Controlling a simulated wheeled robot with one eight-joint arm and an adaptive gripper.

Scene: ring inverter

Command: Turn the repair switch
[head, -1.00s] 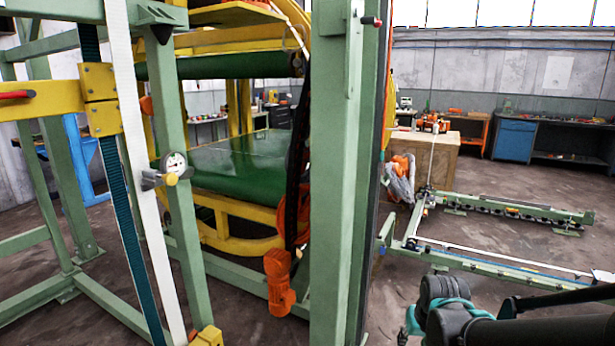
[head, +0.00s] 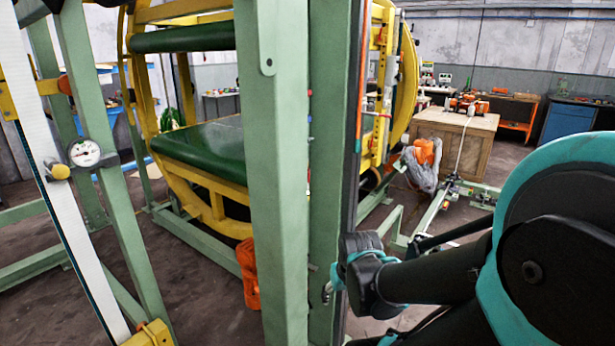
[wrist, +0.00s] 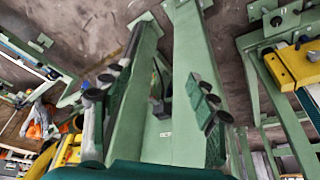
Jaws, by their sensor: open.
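I cannot make out the repair switch for sure in either view. The green upright posts of the ring inverter (head: 275,170) stand in the middle of the head view. In the wrist view, my gripper (wrist: 152,112) is open, with one dark finger on each side of the picture. Green frame beams (wrist: 195,65) run behind and between the fingers, and a small dark part (wrist: 160,106) shows between them. I cannot tell whether the fingers touch anything. In the head view, my arm comes from the right, its end beside the posts; the fingers there are not clear.
A dial gauge (head: 84,152) sits on a green bar at the left. A green belt (head: 205,148) lies inside the yellow ring (head: 150,70). An orange motor (head: 248,275) hangs low behind the post. A wooden crate (head: 455,140) stands behind.

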